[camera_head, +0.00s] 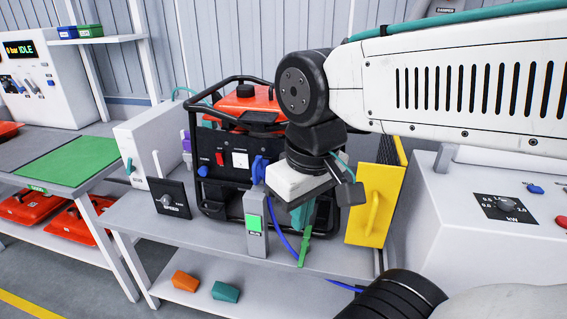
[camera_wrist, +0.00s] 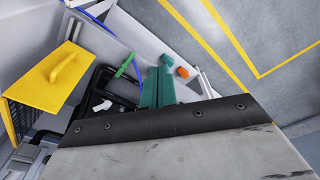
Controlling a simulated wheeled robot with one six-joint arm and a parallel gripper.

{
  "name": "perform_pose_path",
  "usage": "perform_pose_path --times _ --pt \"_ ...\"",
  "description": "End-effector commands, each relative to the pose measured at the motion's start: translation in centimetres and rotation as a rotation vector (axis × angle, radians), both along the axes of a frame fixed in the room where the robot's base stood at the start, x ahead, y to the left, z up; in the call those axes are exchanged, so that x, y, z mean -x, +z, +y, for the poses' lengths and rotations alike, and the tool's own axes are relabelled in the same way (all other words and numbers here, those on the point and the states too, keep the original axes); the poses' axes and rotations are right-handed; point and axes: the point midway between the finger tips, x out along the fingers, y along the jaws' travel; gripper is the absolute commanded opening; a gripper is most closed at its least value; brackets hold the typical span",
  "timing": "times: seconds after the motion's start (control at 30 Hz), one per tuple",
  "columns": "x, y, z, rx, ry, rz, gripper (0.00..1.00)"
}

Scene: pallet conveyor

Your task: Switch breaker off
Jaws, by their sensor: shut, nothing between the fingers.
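A generator (camera_head: 205,185) with a black front panel, black tube frame and orange top stands on the bench. Its panel carries a small red switch (camera_head: 220,158), a white socket plate (camera_head: 240,160) and a blue knob (camera_head: 203,171). No readable label marks the breaker, and I cannot tell a switch position. My gripper (camera_head: 303,216) is in front of the generator's right side, pointing down, with teal fingers together and empty. The fingers also show in the wrist view (camera_wrist: 158,86). My wrist hides the right part of the panel. A green lever (camera_head: 302,250) is close to the fingertips; contact is unclear.
A grey box with a green screen (camera_head: 255,230) and a blue plug with cable (camera_head: 260,170) are left of my gripper. A yellow panel with handle (camera_head: 372,213) is close on the right. A SPEED dial (camera_head: 172,203) is at left. Orange and teal blocks (camera_head: 225,292) lie below.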

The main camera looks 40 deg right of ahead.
Motion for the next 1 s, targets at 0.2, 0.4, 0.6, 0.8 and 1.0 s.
perform_pose_path --times 0.2,0.4,0.6,0.8,1.0 --pt "-4.0 0.6 -1.5 0.101 0.352 -0.001 0.00" --pt "-10.6 0.8 -4.6 0.269 0.957 0.037 0.00" --pt "-17.1 0.0 -7.9 0.419 1.563 0.130 0.00" --pt "-21.4 -1.0 -10.2 0.504 1.987 0.224 0.00" --pt "-22.9 -1.4 -11.0 0.533 2.149 0.264 0.00"
